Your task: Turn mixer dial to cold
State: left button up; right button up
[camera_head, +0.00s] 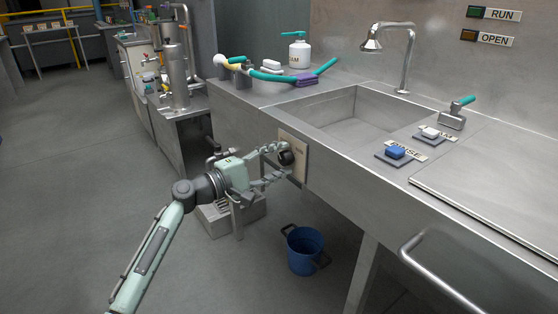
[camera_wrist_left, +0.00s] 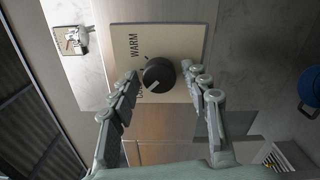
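The mixer dial is a round black knob (camera_head: 286,157) on a cream panel (camera_head: 300,163) at the sink unit's front left. In the left wrist view the dial (camera_wrist_left: 158,75) is near the middle of the panel (camera_wrist_left: 190,40). "WARM" is readable there; a second label beside the dial is partly hidden by a finger. A pale mark on the dial appears to point toward that second label. My left gripper (camera_head: 277,165) is at the dial, its fingers apart on either side of it. In the left wrist view gaps show between fingers and dial. My right gripper is out of view.
A blue bucket (camera_head: 304,250) stands on the floor below the sink. A metal handle bar (camera_head: 440,275) sticks out at the front right. Floor to the left is clear.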

pick_arm(q)
jog(key=shift+s, duration=0.1)
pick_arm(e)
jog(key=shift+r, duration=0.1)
pick_arm(q)
jog(key=v, duration=1.2)
